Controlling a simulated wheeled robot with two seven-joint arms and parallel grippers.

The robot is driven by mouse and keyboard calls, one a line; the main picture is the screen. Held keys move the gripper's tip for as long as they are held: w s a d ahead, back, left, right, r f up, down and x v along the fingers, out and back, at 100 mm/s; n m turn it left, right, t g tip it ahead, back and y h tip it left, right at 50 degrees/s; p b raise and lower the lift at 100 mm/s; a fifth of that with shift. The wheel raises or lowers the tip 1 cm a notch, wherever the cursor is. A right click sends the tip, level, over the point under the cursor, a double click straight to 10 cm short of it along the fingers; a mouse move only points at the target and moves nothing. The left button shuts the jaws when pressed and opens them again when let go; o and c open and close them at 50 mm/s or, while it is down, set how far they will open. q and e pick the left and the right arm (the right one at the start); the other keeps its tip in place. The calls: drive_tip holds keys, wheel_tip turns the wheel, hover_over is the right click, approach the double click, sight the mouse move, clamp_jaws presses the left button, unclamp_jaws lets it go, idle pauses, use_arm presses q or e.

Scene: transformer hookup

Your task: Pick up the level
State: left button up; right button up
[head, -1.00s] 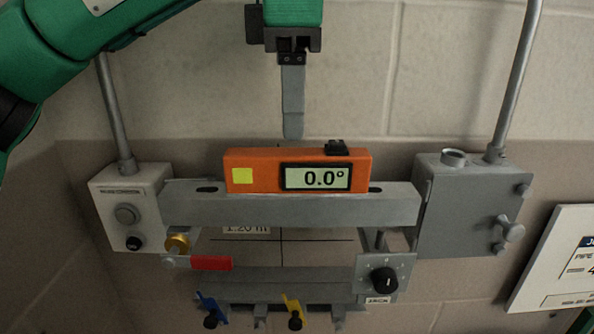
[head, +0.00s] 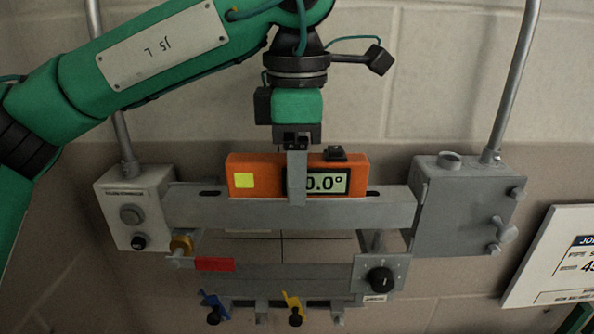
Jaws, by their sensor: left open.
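The level (head: 265,188) is an orange box with a yellow square and a digital display reading 0.0°. It rests on top of the grey horizontal beam (head: 240,213). My left gripper (head: 297,202) comes down from above, pointing downward. Its visible finger crosses the front of the level and hides the left edge of the display. Any second finger is hidden. The gripper is open; I cannot tell whether it touches the level. My right gripper is not in view.
Grey boxes stand at the beam's left (head: 130,210) and right (head: 455,215), each with a conduit pipe rising. Below are a red handle (head: 215,265), a black knob (head: 380,281), and blue and yellow levers. A sign (head: 553,262) is at far right. The wall is behind.

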use_arm(q)
clamp_jaws()
drive_tip(key=shift+r, duration=0.1)
